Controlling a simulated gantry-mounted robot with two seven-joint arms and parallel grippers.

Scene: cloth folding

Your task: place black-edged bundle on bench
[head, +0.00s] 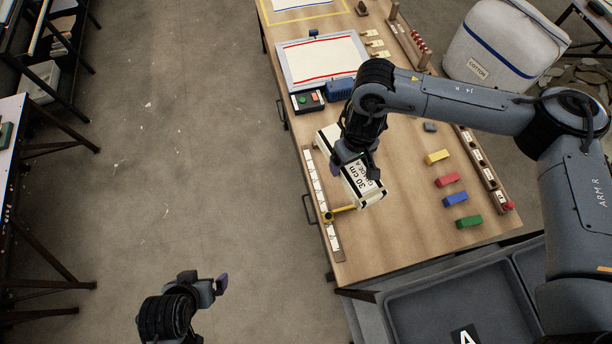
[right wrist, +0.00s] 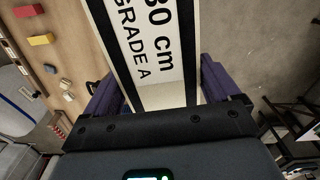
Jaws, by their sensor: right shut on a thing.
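The black-edged bundle (head: 366,184) is a pale block with dark edge lines and a face marked "30 cm" and "GRADE A". It is over the near left part of the wooden bench (head: 400,232). My right gripper (head: 356,160) is shut on it from above; the gripper and wrist hide its middle. In the right wrist view the bundle (right wrist: 150,45) lies between the two purple fingers of the gripper (right wrist: 158,85). I cannot tell whether its underside touches the bench. My left gripper (head: 207,284) is low over the floor, left of the bench, with its jaws unclear.
A ruler strip (head: 322,205) with a yellow stop (head: 341,213) runs along the bench's left edge, close to the bundle. Coloured blocks (head: 447,181) stand to the right. A framed tray (head: 318,60) and a button box (head: 308,101) lie behind. Grey bins (head: 450,300) stand in front.

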